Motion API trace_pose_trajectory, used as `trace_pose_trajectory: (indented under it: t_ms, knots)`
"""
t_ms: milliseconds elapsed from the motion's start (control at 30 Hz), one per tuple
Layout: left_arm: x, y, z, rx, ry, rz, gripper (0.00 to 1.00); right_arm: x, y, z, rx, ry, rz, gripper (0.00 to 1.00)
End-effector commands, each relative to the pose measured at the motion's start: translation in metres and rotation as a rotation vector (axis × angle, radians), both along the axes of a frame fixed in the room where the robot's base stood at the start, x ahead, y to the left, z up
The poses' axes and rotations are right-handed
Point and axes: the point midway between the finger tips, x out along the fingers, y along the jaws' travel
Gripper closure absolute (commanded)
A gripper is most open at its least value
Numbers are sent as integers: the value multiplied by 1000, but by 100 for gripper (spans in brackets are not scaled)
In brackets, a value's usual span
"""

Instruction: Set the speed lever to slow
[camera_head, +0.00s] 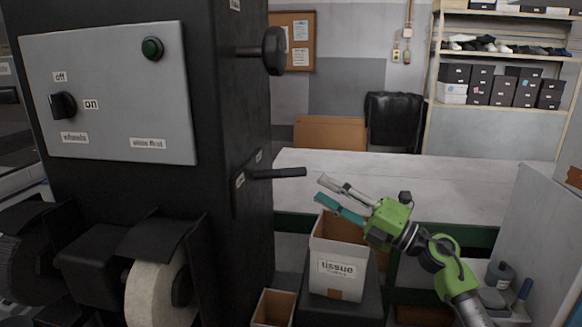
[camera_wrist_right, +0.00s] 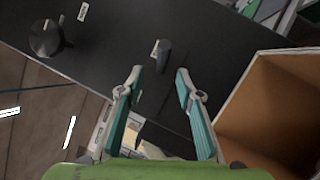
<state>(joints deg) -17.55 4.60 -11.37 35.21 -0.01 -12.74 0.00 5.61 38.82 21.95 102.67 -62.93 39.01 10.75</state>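The speed lever (camera_head: 277,173) is a dark rod sticking out to the right from the side of the black machine (camera_head: 225,120). Small white labels sit near its base, too small to read, so I cannot tell its setting. In the right wrist view the lever (camera_wrist_right: 163,57) is seen nearly end-on, just beyond the fingertips. My right gripper (camera_head: 320,189) is open and empty, a little right of the lever's tip and apart from it. In the right wrist view the gripper's fingers (camera_wrist_right: 159,74) straddle the line toward the lever. My left gripper is not in view.
A box labelled tissue (camera_head: 336,266) stands below my right gripper. A round black knob (camera_head: 274,51) projects from the machine above the lever.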

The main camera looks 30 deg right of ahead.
Motion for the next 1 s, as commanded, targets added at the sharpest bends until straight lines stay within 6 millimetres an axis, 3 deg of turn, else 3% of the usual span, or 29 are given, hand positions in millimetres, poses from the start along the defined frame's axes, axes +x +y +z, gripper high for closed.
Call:
trace_pose_trajectory:
  t_ms: [67, 167, 400, 567, 900, 1000]
  knots:
    - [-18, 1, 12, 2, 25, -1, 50, 15, 10, 13, 3, -4, 3, 67]
    - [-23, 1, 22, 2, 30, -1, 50, 34, 20, 18, 3, -3, 2, 67]
    - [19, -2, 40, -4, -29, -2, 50, 68, 40, 27, 4, -1, 1, 67]
    - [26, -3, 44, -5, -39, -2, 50, 79, 47, 28, 2, 0, 0, 67]
    - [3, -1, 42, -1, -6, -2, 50, 82, 49, 27, 1, 0, 0, 67]
    - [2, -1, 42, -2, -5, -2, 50, 82, 48, 27, 1, 0, 0, 93]
